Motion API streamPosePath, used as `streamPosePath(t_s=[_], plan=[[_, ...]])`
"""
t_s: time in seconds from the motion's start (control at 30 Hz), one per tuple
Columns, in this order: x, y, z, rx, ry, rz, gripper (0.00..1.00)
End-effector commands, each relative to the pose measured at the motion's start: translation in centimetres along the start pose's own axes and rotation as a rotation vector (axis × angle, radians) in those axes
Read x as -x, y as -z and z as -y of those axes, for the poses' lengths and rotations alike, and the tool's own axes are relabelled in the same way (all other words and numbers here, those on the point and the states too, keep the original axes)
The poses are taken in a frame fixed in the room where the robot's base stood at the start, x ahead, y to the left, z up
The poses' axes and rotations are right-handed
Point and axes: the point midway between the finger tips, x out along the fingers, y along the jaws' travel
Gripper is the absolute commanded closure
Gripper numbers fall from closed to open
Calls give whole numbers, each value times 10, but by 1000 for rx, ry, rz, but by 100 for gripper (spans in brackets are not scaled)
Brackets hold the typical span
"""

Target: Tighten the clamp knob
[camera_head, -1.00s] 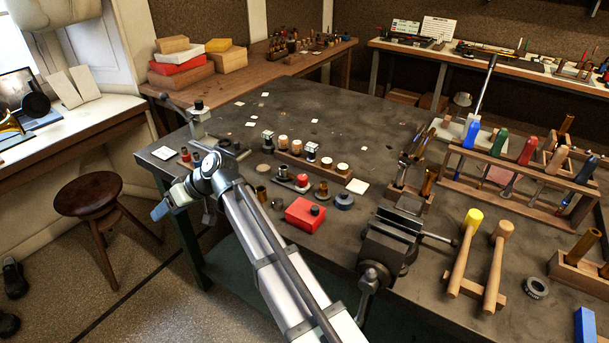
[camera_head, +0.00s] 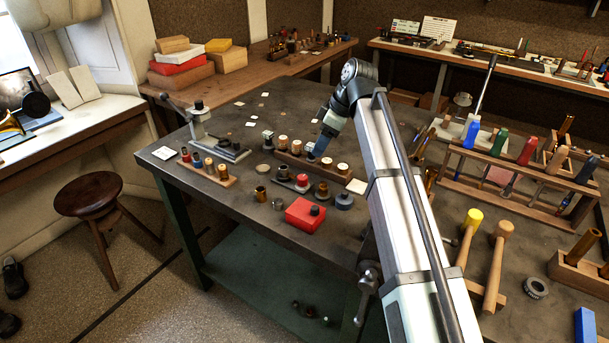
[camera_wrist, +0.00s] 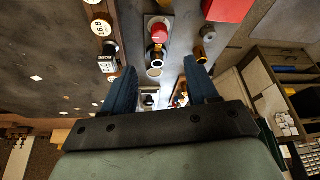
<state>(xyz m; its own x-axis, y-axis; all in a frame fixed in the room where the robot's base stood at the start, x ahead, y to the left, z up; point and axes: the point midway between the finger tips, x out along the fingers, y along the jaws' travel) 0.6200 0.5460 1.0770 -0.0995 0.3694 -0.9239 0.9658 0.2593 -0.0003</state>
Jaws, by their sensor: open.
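A grey clamp fixture (camera_head: 222,149) stands at the table's left back corner, with an upright post, a side handle and a dark knob (camera_head: 198,104) on top. I cannot tell for sure that this is the clamp knob. My gripper (camera_head: 314,155) hangs over the wooden rack in the middle of the table, well to the right of the fixture. In the wrist view my gripper (camera_wrist: 160,80) shows two blue fingers, spread apart with nothing held between them. Small fixture-like parts show far off between the fingers, too small to make out.
A wooden rack (camera_head: 345,179) with round labelled pieces lies below my gripper. A red box (camera_head: 305,214) and small brass parts lie in front of it. A small rack of plugs (camera_head: 222,180) is near the left edge. Mallets (camera_head: 497,265) and tool racks fill the right side.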

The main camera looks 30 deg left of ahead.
Motion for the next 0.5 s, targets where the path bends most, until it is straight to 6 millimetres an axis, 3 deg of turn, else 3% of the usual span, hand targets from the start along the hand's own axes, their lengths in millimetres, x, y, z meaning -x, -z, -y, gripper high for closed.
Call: streamPosePath(t_s=[0.17,0.5], plan=[[-17,-1,0,0,0,1,42],[-76,0,1,0,0,2,42]])
